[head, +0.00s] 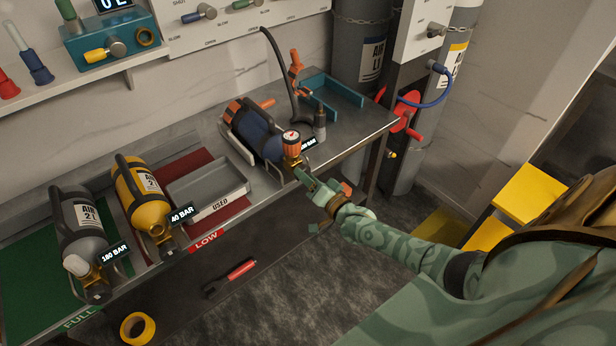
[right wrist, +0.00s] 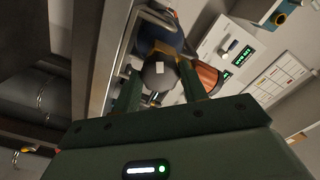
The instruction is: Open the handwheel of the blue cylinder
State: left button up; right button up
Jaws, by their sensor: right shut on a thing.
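The blue cylinder (head: 258,138) lies on its side in a cradle on the bench, its valve end toward the front edge. An orange fitting with a round gauge (head: 291,137) stands on the valve; its orange side also shows in the right wrist view (right wrist: 208,78). My right gripper (head: 303,175) is at the valve, just past the bench's front edge. In the right wrist view its two fingers are shut on a dark round handwheel (right wrist: 160,75) with a pale mark. The head view hides the handwheel behind the gripper. My left gripper is not in view.
A yellow cylinder (head: 146,200) and a grey cylinder (head: 80,225) lie to the left. A grey tray marked USED (head: 207,188) sits between yellow and blue. A black hose (head: 275,62) rises behind the blue cylinder. A teal bracket (head: 335,98) lies at the right.

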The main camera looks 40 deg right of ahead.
jog(key=shift+s+d+f+n+b, duration=0.1)
jog(key=shift+n+b, duration=0.9)
jog(key=shift+n, duration=6.6)
jog(key=shift+f+n+b, duration=0.1)
jog(key=shift+n+b, duration=0.85)
jog(key=shift+n, duration=6.65)
jog(key=shift+r, duration=0.1)
jog(key=o, duration=1)
jog(key=shift+r, duration=0.1)
